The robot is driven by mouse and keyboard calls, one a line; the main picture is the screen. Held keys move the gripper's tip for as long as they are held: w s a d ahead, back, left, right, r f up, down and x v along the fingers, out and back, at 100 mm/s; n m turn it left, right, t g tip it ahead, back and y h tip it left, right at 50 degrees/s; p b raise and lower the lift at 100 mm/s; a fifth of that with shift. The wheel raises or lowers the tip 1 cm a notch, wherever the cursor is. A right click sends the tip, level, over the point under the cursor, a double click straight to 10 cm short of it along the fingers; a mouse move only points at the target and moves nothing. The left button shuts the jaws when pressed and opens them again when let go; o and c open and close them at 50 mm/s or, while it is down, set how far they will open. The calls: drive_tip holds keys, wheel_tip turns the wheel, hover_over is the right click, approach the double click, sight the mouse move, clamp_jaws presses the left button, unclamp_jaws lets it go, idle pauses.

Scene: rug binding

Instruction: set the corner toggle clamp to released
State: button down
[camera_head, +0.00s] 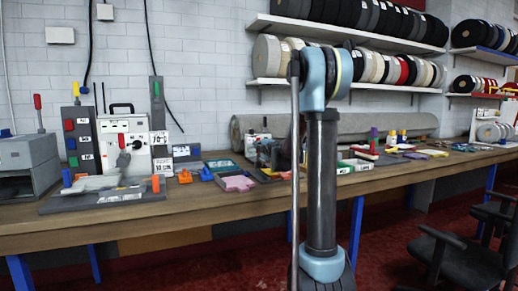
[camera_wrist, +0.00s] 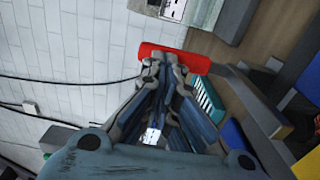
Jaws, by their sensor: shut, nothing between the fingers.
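A red grip (camera_wrist: 182,59), which looks like the clamp's handle, lies across the wrist view just beyond my fingertips. A grey bar (camera_wrist: 250,105) runs from near its right end toward the lower right. My gripper (camera_wrist: 160,66) is shut and empty, with its fingertips overlapping the grip in the picture. I cannot tell whether they touch it. The clamp's base and jaw are not clear in the wrist view. In the head view my upright arm covers part of the bench, and I cannot make out the clamp or my fingertips among the dark shapes beside it.
The wooden bench (camera_head: 200,208) carries a grey box (camera_head: 28,163) and a white control panel (camera_head: 126,148) at left. A teal tray (camera_head: 221,165) and pink pad (camera_head: 238,183) lie left of my arm. A rolled rug (camera_head: 395,124) lies behind. Black chairs (camera_head: 460,258) stand at right.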

drive_tip(key=x, duration=0.2)
drive_tip(key=r+x, duration=0.1)
drive_tip(key=shift+w+a, duration=0.15)
drive_tip(key=shift+w, duration=0.2)
drive_tip(key=s+d+r, duration=0.2)
drive_tip(key=s, duration=0.4)
drive_tip(key=s+d+r, duration=0.1)
drive_tip(key=s+r, duration=0.2)
drive_tip(key=s, duration=0.3)
drive_tip(key=shift+d, duration=0.4)
drive_tip(key=shift+d+r, duration=0.1)
drive_tip(key=shift+r, duration=0.05)
